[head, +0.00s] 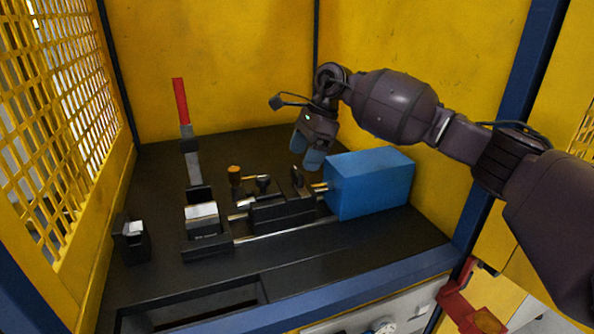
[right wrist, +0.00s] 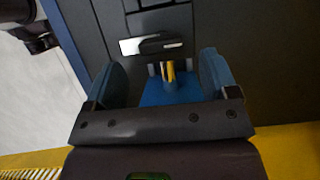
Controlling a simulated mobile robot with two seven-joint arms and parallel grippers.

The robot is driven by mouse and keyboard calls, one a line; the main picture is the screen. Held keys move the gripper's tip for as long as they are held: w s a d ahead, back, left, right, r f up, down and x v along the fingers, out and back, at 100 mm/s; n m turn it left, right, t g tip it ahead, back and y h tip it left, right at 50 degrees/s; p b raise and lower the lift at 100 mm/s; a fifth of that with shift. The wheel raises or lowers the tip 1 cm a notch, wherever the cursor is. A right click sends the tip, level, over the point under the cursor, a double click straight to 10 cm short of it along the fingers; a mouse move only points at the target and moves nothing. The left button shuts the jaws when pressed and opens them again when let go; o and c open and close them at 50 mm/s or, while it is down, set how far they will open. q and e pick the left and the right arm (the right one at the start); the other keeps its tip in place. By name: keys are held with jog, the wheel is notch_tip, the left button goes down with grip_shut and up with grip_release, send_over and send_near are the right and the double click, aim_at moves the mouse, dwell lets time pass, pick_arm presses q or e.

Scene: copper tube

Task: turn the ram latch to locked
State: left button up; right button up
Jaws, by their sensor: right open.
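My right gripper (head: 306,152) hangs with its blue fingers pointing down, open and empty, above the machine near the left end of the blue box (head: 370,183). Below and left of the fingers, a dark upright lever piece (head: 297,179) stands on the black carriage (head: 280,212); it looks like the ram latch, but I cannot tell its setting. In the right wrist view, a silver and black bar (right wrist: 150,45) lies crosswise just beyond the open fingers (right wrist: 160,64), apparently untouched. Yellow rods (right wrist: 170,72) and the blue box (right wrist: 172,93) show between the fingers. My left gripper is not in view.
A red-handled lever (head: 181,103) rises at the left. A clamp block (head: 203,222) and orange-topped knob (head: 234,176) stand near the carriage. A small black block (head: 132,240) sits at the far left. Yellow walls enclose the bench; its back left is clear.

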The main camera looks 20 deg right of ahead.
aim_at(297, 171)
jog(key=shift+x, duration=2.5)
jog(key=shift+c, duration=0.2)
jog(key=c, duration=0.9)
